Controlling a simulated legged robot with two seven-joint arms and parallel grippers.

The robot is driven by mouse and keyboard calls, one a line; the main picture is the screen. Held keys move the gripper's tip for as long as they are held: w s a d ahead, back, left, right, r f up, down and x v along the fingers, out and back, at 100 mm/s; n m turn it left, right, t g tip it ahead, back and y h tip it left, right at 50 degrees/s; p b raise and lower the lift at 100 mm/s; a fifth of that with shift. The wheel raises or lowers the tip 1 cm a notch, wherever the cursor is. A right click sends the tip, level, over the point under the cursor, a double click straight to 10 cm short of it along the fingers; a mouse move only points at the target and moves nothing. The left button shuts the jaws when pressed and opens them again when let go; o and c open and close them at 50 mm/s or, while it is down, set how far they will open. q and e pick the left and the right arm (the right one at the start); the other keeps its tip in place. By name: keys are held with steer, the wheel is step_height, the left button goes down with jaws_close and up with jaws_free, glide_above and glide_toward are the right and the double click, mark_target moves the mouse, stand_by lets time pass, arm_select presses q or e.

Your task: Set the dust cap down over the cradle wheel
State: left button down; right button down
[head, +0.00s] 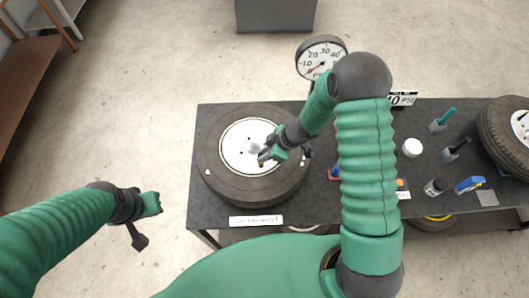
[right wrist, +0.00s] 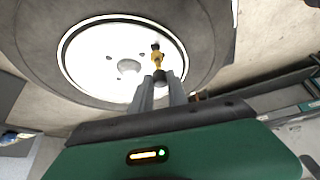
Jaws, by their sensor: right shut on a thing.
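The cradle wheel (head: 214,178) lies flat on the dark bench, a black tyre around a white disc with a grey centre hub. Its disc also shows in the right wrist view (right wrist: 95,70). My right gripper (head: 263,158) is over the disc, beside the hub. In the right wrist view its two fingers are shut on the small dark dust cap (right wrist: 159,76). The cap is in line with the brass valve stem (right wrist: 157,58); I cannot tell whether they touch. My left gripper (head: 150,203) is off the bench's left side, away from the wheel; its jaw opening is unclear.
A round gauge (head: 321,58) stands behind the bench. On the right are a white round pot (head: 412,147), dark-handled tools (head: 455,149), a blue tool (head: 469,184) and another wheel (head: 500,130). A white label (head: 256,221) is on the front edge.

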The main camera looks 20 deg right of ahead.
steer(key=shift+f+b, duration=0.9)
steer(key=shift+f, duration=0.5)
steer(key=c, duration=1.2)
jaws_free()
steer(key=shift+r, duration=0.1)
step_height(320, 180, up, 7)
steer(key=p, duration=0.8)
